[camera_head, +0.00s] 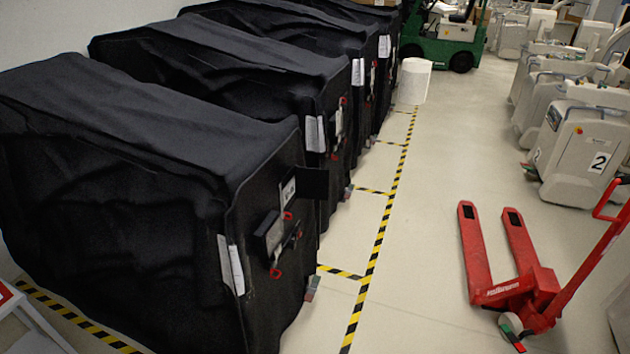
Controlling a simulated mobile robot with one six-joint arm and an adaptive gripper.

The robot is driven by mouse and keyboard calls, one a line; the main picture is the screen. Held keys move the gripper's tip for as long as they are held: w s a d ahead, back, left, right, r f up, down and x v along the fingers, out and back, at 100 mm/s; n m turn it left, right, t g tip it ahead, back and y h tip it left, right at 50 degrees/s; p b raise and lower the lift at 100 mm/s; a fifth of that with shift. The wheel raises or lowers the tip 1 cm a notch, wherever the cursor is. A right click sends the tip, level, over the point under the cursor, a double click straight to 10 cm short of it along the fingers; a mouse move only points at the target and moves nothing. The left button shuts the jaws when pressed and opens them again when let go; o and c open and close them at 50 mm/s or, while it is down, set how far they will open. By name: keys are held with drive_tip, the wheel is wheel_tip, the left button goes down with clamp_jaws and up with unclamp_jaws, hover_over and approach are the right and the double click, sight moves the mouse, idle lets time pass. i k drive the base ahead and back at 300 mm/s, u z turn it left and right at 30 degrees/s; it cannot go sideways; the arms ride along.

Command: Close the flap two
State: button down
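A row of carts under black fabric covers stands along the left side. The nearest covered cart (120,190) fills the left of the view. On its end face a small dark flap (313,182) sticks out to the right beside a white label. Below it is another small dark flap or box with a grey face (268,235), with red hooks around it. White papers (231,265) hang near the cover's left edge. The second covered cart (235,75) stands behind. I cannot tell which flap is number two. My gripper is not in view.
A red pallet jack (520,275) stands on the right. Yellow-black tape (380,235) marks the floor beside the carts. A white cylinder (414,80), a green forklift (443,40) and grey machines (580,150) stand farther back. The floor between carts and jack is clear.

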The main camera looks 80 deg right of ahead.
sight(313, 183)
drive_tip(key=u, duration=0.05)
drive_tip(key=k, duration=0.95)
drive_tip(key=z, duration=3.3)
